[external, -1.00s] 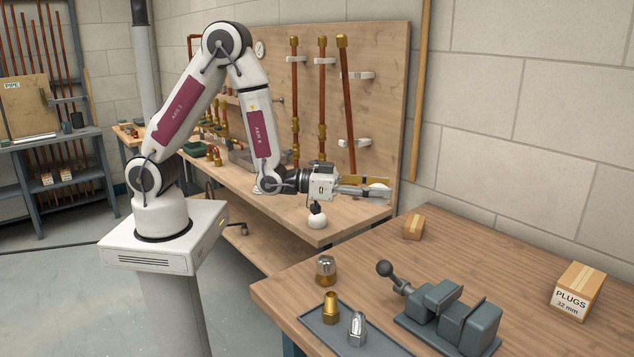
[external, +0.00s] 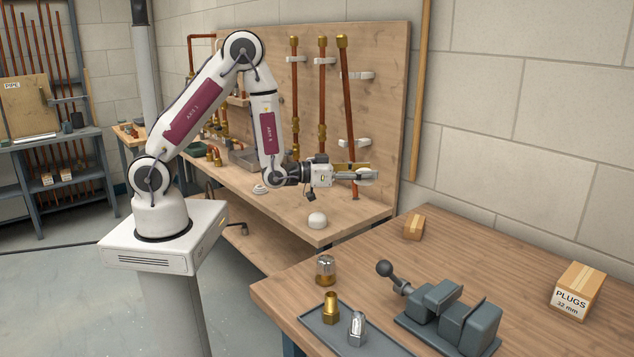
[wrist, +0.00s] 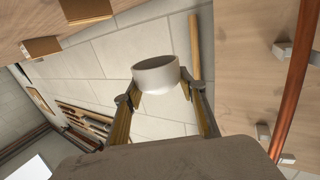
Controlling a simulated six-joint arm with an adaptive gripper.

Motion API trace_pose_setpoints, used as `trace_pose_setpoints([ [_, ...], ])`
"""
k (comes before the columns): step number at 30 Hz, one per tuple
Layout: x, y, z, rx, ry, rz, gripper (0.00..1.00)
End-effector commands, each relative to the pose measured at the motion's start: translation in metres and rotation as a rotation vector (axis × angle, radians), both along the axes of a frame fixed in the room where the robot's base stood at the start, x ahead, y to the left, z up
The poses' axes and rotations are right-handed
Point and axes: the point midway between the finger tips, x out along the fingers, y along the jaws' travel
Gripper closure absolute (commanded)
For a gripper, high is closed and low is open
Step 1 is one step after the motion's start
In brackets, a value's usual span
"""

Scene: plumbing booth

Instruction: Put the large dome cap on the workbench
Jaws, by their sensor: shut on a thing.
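My gripper (external: 368,176) is shut on a white round cap (wrist: 156,74), held in the air over the right end of the back bench. In the wrist view the cap sits between both fingertips, with a round rim towards the camera; its far side is hidden. In the external view only a little of it shows between the fingers. A white dome (external: 317,220) rests on the back bench, below and left of my gripper. The wooden workbench (external: 480,250) at the front right is apart from my gripper.
A grey vise (external: 450,312) stands on the workbench. A tray (external: 383,343) holds a brass fitting (external: 330,307) and a chrome cap (external: 357,327). A metal dome nut (external: 325,268) stands behind it. Cardboard boxes (external: 578,290) (external: 414,227) stand farther right. Copper pipes (external: 322,100) hang on the board.

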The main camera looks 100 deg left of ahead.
Motion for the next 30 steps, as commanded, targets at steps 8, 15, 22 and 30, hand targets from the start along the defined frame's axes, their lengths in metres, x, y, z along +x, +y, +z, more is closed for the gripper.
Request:
trace_pose_setpoints([
  [8, -0.027, 0.069, -0.014, -0.001, 0.002, 0.112, 0.71],
  [15, -0.056, 0.122, -0.024, -0.001, 0.002, 0.194, 0.71],
  [22, -0.087, 0.167, -0.033, 0.0, 0.001, 0.265, 0.71],
  [30, -0.127, 0.215, -0.044, 0.0, 0.001, 0.343, 0.71],
])
